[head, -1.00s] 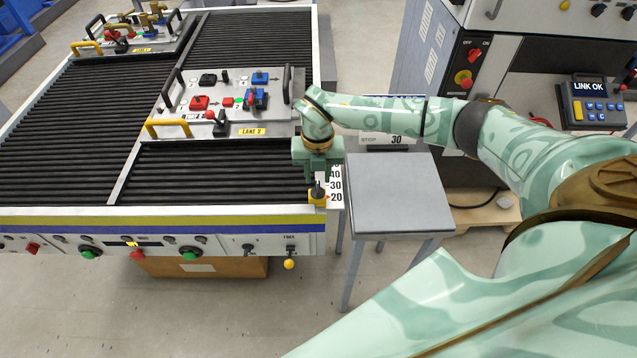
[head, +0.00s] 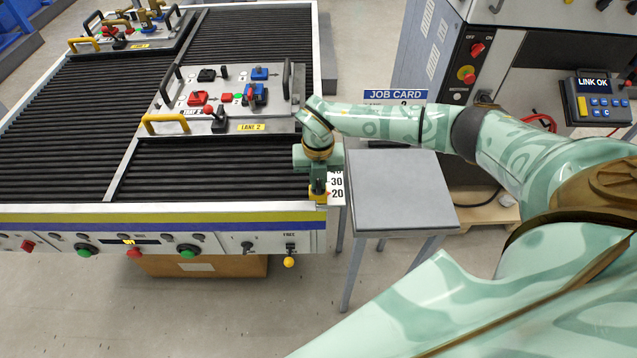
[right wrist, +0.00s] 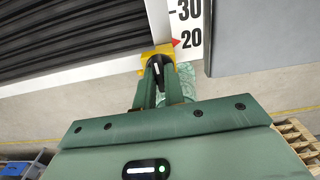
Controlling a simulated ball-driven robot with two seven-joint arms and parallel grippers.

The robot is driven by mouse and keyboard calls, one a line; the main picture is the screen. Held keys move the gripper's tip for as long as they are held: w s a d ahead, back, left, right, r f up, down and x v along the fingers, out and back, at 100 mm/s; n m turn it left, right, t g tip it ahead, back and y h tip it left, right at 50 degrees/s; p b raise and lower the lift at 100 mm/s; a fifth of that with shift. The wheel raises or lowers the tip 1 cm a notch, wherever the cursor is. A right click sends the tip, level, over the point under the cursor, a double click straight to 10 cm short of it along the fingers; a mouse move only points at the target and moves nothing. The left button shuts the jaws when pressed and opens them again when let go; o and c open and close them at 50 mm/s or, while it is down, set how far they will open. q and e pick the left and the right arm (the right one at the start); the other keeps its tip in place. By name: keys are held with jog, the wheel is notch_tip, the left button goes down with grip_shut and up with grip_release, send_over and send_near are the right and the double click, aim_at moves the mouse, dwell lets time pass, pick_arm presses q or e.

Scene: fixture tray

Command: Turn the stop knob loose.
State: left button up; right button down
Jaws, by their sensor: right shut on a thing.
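The stop knob (right wrist: 157,68) is small and black with a pale line on it. It sits on a yellow stop block (head: 316,198) at the front right corner of the conveyor; the block also shows in the right wrist view (right wrist: 146,57). A red pointer on the block's side is at 20 on the white scale (right wrist: 187,22). My right gripper (head: 318,188) points down over the block. Its fingers are shut on the knob, one on each side, and hide most of it in the head view. My left gripper is not in view.
A grey side table (head: 398,185) stands close to the right of the scale. A lane 2 fixture tray (head: 270,113) with handles lies on the rollers behind the gripper. The front panel (head: 160,243) carries buttons and switches. A job card (head: 395,95) stands behind my arm.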

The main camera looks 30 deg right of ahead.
jog(key=n, duration=0.3)
jog(key=shift+r+p, duration=0.15)
jog(key=shift+p, duration=0.2)
jog(key=shift+n, duration=1.2)
